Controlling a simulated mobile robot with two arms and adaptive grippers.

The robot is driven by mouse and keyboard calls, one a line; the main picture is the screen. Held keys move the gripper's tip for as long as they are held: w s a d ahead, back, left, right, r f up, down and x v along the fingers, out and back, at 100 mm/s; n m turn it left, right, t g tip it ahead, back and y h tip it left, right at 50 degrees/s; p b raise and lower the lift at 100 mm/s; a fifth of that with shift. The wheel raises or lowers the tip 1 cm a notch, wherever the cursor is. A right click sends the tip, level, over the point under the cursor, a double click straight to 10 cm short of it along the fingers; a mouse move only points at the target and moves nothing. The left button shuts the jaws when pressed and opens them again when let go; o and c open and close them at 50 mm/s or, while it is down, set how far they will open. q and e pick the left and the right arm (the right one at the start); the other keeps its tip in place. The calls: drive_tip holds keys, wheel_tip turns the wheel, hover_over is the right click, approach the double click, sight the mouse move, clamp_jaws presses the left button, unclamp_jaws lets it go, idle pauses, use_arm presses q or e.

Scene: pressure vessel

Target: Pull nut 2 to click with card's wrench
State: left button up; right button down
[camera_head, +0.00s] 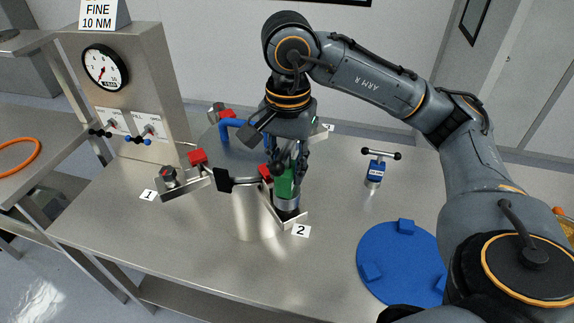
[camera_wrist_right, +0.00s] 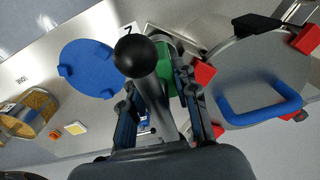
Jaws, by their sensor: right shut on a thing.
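The card (camera_head: 98,15) at the top left reads "FINE 10 NM". A green wrench (camera_head: 285,184) stands about upright over the clamp beside label 2 (camera_head: 301,231). Its lower end is at the nut 2 place; the nut itself is hidden. My right gripper (camera_head: 288,160) is shut on this wrench from above. In the right wrist view the fingers (camera_wrist_right: 160,110) lie on both sides of its shaft, with a black ball knob (camera_wrist_right: 137,55) and the green body (camera_wrist_right: 165,62) beyond. A blue T-handled wrench (camera_head: 376,168) stands apart on the table. My left gripper is not in view.
The steel vessel (camera_head: 248,215) has a blue lid handle (camera_head: 232,128) and red-marked clamps around it. Label 1 (camera_head: 149,195) is at its left. A gauge panel (camera_head: 147,75) stands at the back left. A blue disc (camera_head: 400,265) lies front right.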

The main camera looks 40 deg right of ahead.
sight(288, 145)
drive_tip(key=shift+r+p, duration=2.7)
drive_tip(key=shift+r, duration=0.7)
drive_tip(key=shift+d, duration=0.1)
